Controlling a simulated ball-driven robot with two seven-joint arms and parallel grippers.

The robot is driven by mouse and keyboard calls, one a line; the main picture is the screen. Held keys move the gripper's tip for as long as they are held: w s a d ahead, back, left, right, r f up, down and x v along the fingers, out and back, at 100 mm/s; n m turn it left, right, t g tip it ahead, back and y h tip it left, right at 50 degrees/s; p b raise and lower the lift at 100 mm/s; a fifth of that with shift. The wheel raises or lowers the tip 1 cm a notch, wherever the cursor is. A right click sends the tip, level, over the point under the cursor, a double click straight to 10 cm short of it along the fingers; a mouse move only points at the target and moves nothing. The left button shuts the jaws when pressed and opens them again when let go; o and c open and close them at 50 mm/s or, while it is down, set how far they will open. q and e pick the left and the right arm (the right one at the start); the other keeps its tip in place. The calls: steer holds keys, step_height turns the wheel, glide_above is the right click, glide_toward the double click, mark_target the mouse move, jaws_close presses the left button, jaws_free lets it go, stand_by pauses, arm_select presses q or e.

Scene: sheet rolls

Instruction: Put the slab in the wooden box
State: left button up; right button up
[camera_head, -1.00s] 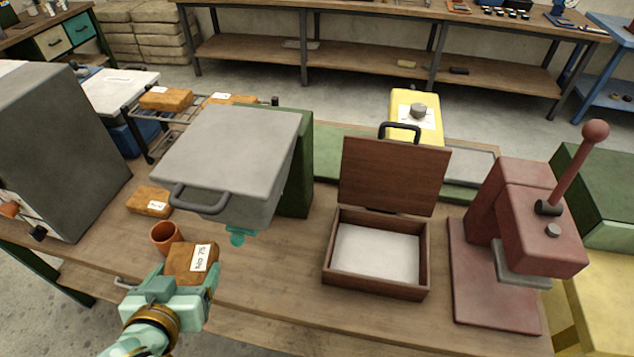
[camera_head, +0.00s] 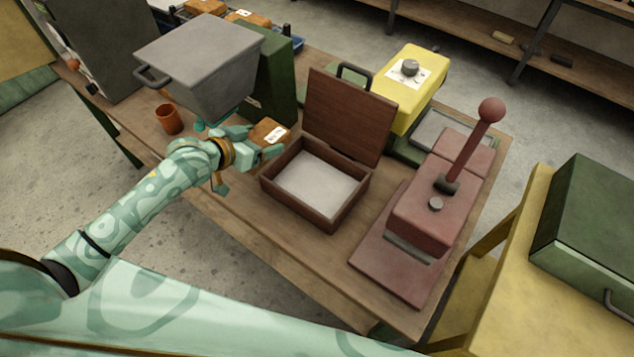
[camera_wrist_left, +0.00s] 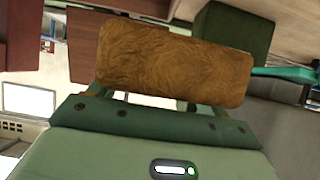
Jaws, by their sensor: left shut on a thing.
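The slab (camera_head: 270,132) is a brown-orange block with a white label. My left gripper (camera_head: 262,146) is shut on it, just left of the wooden box and near its rim height. In the left wrist view the slab (camera_wrist_left: 175,62) spans the space between the fingers. The dark wooden box (camera_head: 342,208) stands on the bench with its lid (camera_head: 350,115) raised at the back. Its pale floor looks empty. My right gripper is not in view.
A red lever press (camera_head: 432,212) stands right of the box, and a yellow unit (camera_head: 410,88) behind it. A grey lidded machine (camera_head: 200,60) overhangs behind my left arm. A terracotta cup (camera_head: 168,119) stands at the left. The bench front is clear.

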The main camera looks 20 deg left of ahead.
arm_select(q)
steer(key=shift+w+d+f, duration=0.1)
steer(key=shift+w+f, duration=0.1)
steer(key=shift+w, duration=0.45)
steer(key=d+f+b, duration=0.1)
steer(key=d+f, duration=0.3)
steer(key=w+d+f+b, duration=0.1)
steer(key=d+f+b, duration=0.1)
steer(key=d+f, duration=0.2)
steer(key=w+d+f+b, duration=0.1)
steer(key=d+f, duration=0.3)
steer(key=shift+w+d+f, duration=0.1)
steer(key=shift+f, duration=0.1)
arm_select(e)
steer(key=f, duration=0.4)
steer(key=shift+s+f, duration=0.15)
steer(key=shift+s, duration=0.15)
arm_select(q)
steer(key=shift+f+b, duration=0.45)
steer(key=shift+f, duration=0.05)
steer(key=o, duration=1.3)
steer(key=shift+c, duration=0.2)
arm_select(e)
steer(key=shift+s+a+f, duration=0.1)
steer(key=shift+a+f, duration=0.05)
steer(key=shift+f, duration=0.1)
